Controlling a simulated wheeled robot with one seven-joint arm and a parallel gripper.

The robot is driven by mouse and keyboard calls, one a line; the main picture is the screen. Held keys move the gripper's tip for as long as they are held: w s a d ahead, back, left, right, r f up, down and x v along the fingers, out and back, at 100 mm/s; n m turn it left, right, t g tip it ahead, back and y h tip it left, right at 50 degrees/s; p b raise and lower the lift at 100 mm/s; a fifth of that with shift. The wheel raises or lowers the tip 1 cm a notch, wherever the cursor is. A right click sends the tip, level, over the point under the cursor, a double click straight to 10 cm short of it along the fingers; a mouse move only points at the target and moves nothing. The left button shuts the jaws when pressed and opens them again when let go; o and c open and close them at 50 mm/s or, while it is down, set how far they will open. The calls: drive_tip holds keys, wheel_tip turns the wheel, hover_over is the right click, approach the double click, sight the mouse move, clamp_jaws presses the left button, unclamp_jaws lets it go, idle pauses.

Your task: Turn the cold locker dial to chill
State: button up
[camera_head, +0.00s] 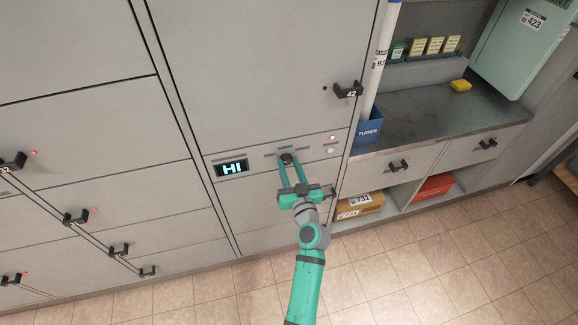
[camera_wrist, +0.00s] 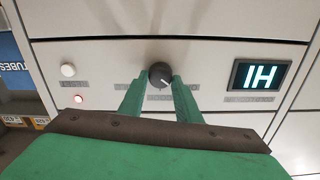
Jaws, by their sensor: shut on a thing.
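The dial (camera_wrist: 160,75) is a dark round knob with a pale pointer line on the locker's control strip. In the head view the dial (camera_head: 287,158) is partly covered by my gripper. My gripper (camera_head: 288,161) has its green fingers on either side of the dial and is shut on it; the fingers also show in the wrist view (camera_wrist: 160,88). The pointer line slants toward the lower right in the wrist view. A lit display (camera_head: 232,168) to the left of the dial reads "HI"; it appears upside down in the wrist view (camera_wrist: 259,75). Small labels around the dial are unreadable.
A white button (camera_head: 331,150) and a red light (camera_head: 333,138) sit right of the dial. A locker handle marked 42 (camera_head: 347,90) juts out above. A blue tubes bin (camera_head: 368,130) stands on the counter at right. The tiled floor (camera_head: 420,270) is clear.

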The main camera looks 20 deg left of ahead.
drive_tip(key=m, duration=0.5)
drive_tip(key=shift+d, duration=0.1)
drive_tip(key=m, duration=0.5)
drive_tip(key=shift+w+d+f+m, duration=0.1)
drive_tip(key=shift+m, duration=0.3)
drive_tip(key=m, duration=0.5)
drive_tip(key=shift+f+m, duration=0.1)
drive_tip(key=shift+m, duration=0.2)
drive_tip(key=m, duration=0.5)
drive_tip(key=shift+f+m, duration=0.15)
drive_tip(key=shift+m, duration=0.25)
drive_tip(key=o, duration=1)
